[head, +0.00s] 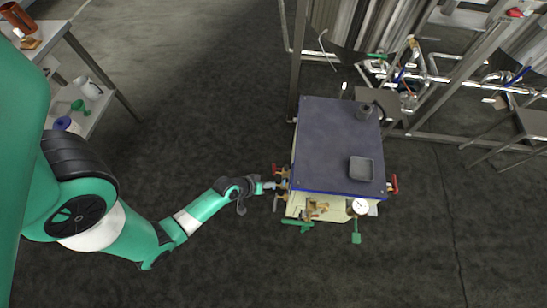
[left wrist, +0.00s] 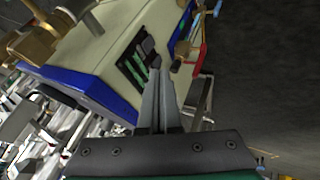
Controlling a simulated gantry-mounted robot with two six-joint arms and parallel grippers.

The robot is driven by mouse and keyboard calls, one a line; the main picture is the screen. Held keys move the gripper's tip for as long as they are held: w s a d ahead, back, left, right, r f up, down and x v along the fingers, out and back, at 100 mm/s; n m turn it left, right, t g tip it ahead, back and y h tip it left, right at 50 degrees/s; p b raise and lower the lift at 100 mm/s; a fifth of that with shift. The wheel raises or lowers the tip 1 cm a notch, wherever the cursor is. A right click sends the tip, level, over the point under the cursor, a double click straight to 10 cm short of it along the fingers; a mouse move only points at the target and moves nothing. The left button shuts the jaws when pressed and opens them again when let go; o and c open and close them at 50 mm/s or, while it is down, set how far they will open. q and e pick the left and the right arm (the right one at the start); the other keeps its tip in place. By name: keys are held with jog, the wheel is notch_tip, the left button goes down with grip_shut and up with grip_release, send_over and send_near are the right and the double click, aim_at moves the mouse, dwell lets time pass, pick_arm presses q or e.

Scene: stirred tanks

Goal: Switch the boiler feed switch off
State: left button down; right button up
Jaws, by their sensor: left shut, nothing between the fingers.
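The boiler is a cream box with a dark top (head: 325,145) and a blue edge, right of centre in the head view. In the left wrist view its cream side (left wrist: 95,45) carries a dark switch panel (left wrist: 131,70) with green rockers. I cannot tell which rocker is the feed switch or how it is set. My left gripper (head: 271,186) is at the boiler's left side in the head view. In the left wrist view its fingers (left wrist: 151,50) are shut and empty, with the tips right by the panel. Contact cannot be told. My right gripper is out of view.
Red-handled valves (head: 277,170) stick out near my left gripper. A pressure gauge (head: 360,206) and green-handled valves (head: 298,223) sit on the boiler's front. A grey tray (head: 361,168) lies on top. Pipework and steel tanks stand behind; the floor at front is clear.

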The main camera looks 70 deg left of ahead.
pick_arm(q)
jog(key=r, duration=0.1)
jog(key=s+r+p, duration=0.1)
jog(key=d+r, duration=0.1)
jog(key=shift+s+r+p, duration=0.3)
jog(key=shift+r, duration=0.1)
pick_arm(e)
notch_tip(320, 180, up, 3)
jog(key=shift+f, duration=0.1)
